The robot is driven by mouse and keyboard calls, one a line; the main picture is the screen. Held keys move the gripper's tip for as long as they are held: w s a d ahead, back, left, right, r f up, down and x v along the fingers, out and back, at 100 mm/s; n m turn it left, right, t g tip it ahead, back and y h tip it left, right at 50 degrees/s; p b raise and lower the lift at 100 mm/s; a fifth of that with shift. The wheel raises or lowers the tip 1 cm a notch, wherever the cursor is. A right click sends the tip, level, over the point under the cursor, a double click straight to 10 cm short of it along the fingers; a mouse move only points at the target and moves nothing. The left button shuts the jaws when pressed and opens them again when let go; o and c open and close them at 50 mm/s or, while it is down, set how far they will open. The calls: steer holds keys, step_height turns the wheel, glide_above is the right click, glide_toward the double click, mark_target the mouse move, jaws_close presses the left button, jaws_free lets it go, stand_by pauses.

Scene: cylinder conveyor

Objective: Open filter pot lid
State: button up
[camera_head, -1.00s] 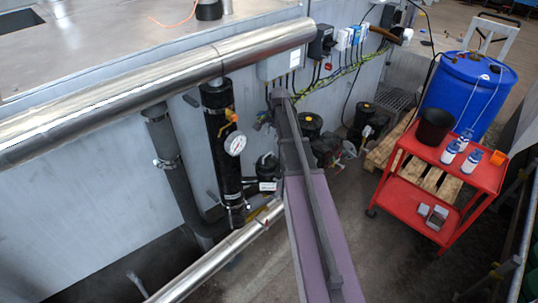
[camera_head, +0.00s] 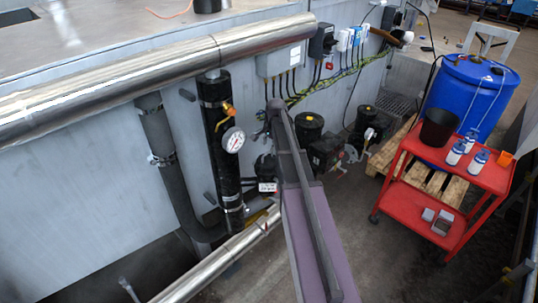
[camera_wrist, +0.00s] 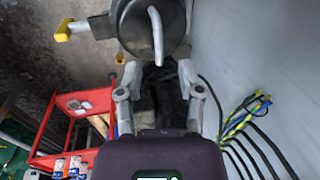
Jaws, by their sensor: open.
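In the wrist view the filter pot (camera_wrist: 128,45) is a dark round pot at the top of the picture. Its dark lid (camera_wrist: 138,18) carries a bent grey metal handle (camera_wrist: 156,35). My gripper (camera_wrist: 160,72) is open and empty, with its two grey fingers apart just below the pot in the picture. I cannot tell whether they touch it. In the head view a black pot (camera_head: 265,166) shows beside the far end of my arm, partly hidden by it. My fingers are hard to make out there.
A yellow valve handle (camera_wrist: 64,30) sticks out left of the pot. A pressure gauge (camera_head: 233,140) sits on the vertical black pipe (camera_head: 216,115). Cables (camera_wrist: 245,120) hang along the wall. A red cart (camera_head: 480,180) with bottles and a blue barrel (camera_head: 468,95) stand right.

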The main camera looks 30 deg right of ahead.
mark_target(268, 153)
steer(key=shift+w+a+f+b, duration=0.1)
steer(key=shift+w+f+b, duration=0.1)
steer(key=shift+f+b, duration=0.7)
steer(key=shift+w+f+b, duration=0.15)
steer(key=shift+f+b, duration=0.5)
steer(key=shift+f, duration=0.3)
jaws_close()
